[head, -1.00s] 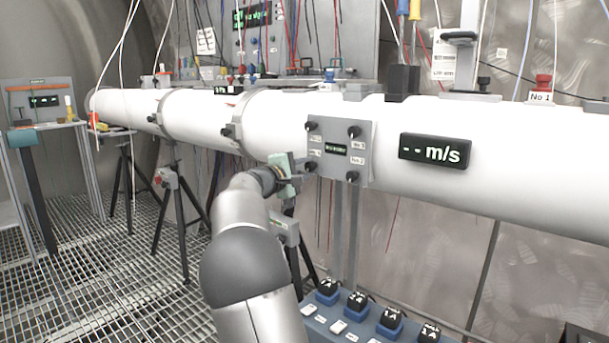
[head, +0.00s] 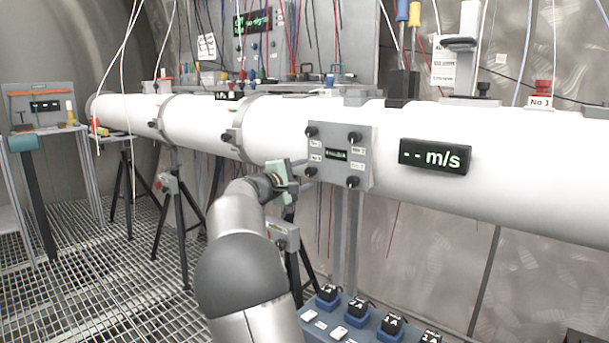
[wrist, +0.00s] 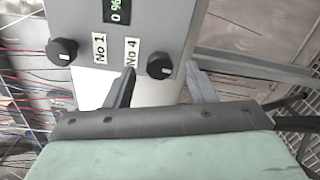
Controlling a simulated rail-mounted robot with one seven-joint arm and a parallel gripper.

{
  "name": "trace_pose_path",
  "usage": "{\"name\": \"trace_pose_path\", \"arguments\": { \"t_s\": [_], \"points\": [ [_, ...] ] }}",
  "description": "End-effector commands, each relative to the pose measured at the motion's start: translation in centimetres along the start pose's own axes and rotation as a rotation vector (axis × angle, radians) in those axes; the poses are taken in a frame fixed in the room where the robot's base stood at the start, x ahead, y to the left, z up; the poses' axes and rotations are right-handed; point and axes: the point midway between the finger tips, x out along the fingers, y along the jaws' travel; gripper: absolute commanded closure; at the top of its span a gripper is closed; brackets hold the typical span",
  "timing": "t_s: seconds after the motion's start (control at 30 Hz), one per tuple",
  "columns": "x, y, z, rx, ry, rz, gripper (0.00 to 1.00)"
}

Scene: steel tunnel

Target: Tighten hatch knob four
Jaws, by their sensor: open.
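The grey hatch plate (head: 340,168) sits on the white pipe, with a black knob near each corner. Knob four (head: 310,172) is at the lower left in the head view. In the wrist view, knob four (wrist: 160,66) is the black knob beside the "No 4" label (wrist: 132,52). My gripper (wrist: 160,70) is open, one finger on each side of knob four in that view; whether either finger touches it cannot be told. In the head view my gripper (head: 300,174) is at the plate's lower left corner. Knob one (wrist: 62,51) is to the left in the wrist view.
The white pipe (head: 520,175) runs across the scene. An "m/s" display (head: 435,156) is right of the plate. A blue box with black plugs (head: 365,325) stands below. Black tripods (head: 178,215) support the pipe, and thin wires hang around it.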

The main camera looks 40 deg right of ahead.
Motion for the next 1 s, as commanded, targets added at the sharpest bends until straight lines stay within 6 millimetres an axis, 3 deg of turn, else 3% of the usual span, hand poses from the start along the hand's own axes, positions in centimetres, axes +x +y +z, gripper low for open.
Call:
{"name": "trace_pose_path", "arguments": {
  "t_s": [0.4,0.6,0.8,1.0],
  "points": [
    [-10.0,0.2,-0.1,-0.002,0.007,0.000,0.50],
    [-13.9,0.2,0.0,-0.001,0.005,0.000,0.50],
    [-15.9,0.1,0.0,0.000,0.002,0.000,0.50],
    [-16.2,0.0,0.0,0.000,0.002,0.000,0.50]
  ]
}}
